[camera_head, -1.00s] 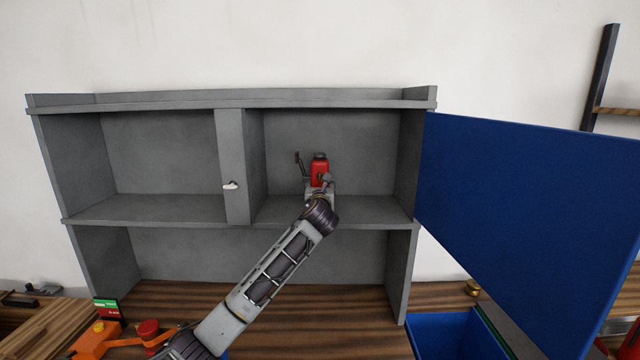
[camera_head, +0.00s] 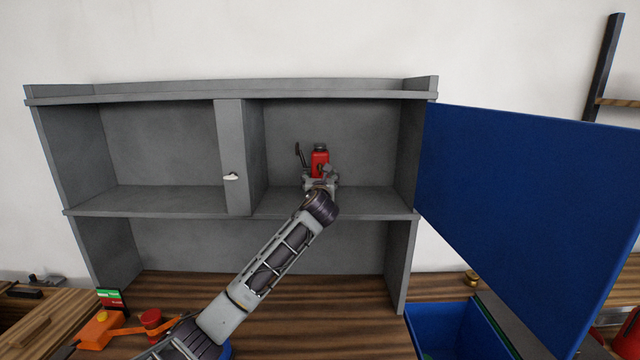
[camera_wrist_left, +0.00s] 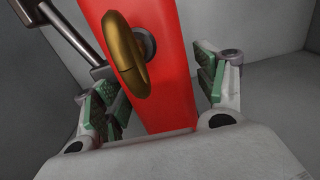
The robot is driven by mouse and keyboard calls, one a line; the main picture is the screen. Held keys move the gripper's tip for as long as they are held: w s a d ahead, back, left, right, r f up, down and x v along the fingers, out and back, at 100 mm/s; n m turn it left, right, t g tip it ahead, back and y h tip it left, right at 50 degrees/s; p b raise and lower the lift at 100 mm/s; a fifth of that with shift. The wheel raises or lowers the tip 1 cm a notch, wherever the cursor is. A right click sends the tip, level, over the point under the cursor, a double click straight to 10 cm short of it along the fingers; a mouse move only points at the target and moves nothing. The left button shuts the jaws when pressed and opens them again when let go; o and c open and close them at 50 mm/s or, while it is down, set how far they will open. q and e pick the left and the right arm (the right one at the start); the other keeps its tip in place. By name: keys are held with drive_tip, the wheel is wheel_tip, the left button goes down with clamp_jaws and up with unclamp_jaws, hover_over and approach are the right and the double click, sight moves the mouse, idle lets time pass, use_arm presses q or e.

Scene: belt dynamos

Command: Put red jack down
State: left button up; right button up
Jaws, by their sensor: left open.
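The red jack (camera_head: 320,160) stands upright in the right-hand compartment of the grey cabinet, near its middle. My left gripper (camera_head: 320,180) is at the jack, partly hiding its lower part. In the left wrist view the red jack (camera_wrist_left: 165,90) fills the middle, with a brass ring on its face and a metal lever beside it. The green-padded fingers of my left gripper (camera_wrist_left: 160,95) are open on both sides of it, with a gap visible at the right. The jack's base is hidden in both views. My right gripper is not in view.
The grey cabinet shelf (camera_head: 375,203) has bare room on both sides of the jack. A blue door (camera_head: 520,210) hangs open at the right. A blue bin (camera_head: 450,330) and an orange tool (camera_head: 100,330) are on the wooden worktop below.

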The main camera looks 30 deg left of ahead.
use_arm(q)
drive_tip(key=shift+s, duration=0.1)
drive_tip(key=shift+v, duration=1.2)
drive_tip(key=b+v, duration=0.1)
drive_tip(key=v, duration=0.6)
drive_tip(key=shift+s+b, duration=0.15)
drive_tip(key=shift+b, duration=0.25)
drive_tip(key=shift+v, duration=1.15)
